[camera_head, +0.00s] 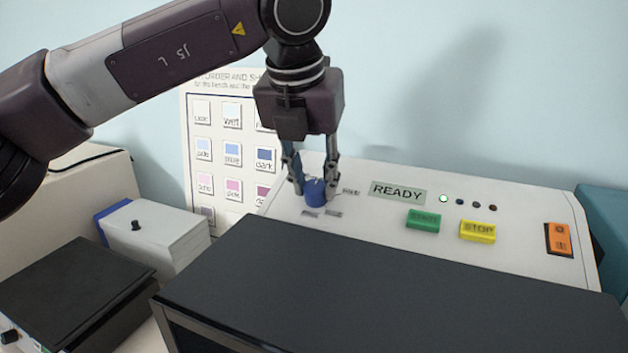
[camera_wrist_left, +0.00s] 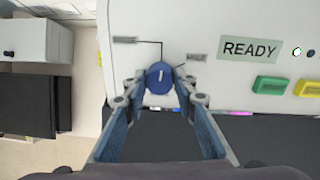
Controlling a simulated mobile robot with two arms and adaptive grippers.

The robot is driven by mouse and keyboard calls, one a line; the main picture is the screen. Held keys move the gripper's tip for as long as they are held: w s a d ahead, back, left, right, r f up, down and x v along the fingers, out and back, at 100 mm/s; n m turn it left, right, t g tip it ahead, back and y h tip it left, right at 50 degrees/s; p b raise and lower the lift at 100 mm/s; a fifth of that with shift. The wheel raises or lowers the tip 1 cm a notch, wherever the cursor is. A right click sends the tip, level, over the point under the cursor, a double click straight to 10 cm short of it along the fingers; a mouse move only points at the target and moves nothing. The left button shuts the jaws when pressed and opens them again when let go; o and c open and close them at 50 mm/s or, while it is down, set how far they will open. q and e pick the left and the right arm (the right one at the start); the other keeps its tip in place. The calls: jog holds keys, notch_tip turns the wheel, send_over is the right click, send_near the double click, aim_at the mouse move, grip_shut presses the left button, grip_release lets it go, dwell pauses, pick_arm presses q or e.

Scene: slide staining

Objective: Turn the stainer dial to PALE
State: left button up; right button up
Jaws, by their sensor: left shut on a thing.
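The stainer dial (camera_head: 316,194) is a round blue knob on the sloped white panel of the stainer (camera_head: 520,215). My left gripper (camera_head: 314,186) comes down from above and is shut on the dial, one finger on each side. In the left wrist view the dial (camera_wrist_left: 159,77) sits between the fingertips, with its white pointer line close to upright in the picture. Small grey labels stand around the dial, with a thin line running up to one; their words are too small to read. My right gripper is not in view.
The display (camera_head: 397,192) reads READY, with a lit green lamp beside it. A green button (camera_head: 423,221), a yellow STOP button (camera_head: 477,231) and an orange switch (camera_head: 559,240) are to the right. A dark lid (camera_head: 390,290) lies in front; a colour chart (camera_head: 225,165) stands behind.

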pick_arm(q)
jog(key=shift+m, duration=1.2)
jog(key=m, duration=0.2)
jog(key=shift+m, duration=0.4)
jog(key=m, duration=0.5)
jog(key=shift+h, duration=0.3)
jog(key=shift+m, duration=0.4)
jog(key=o, duration=1.2)
jog(key=shift+s, duration=0.1)
jog(key=shift+c, duration=0.2)
jog(key=v, duration=1.2)
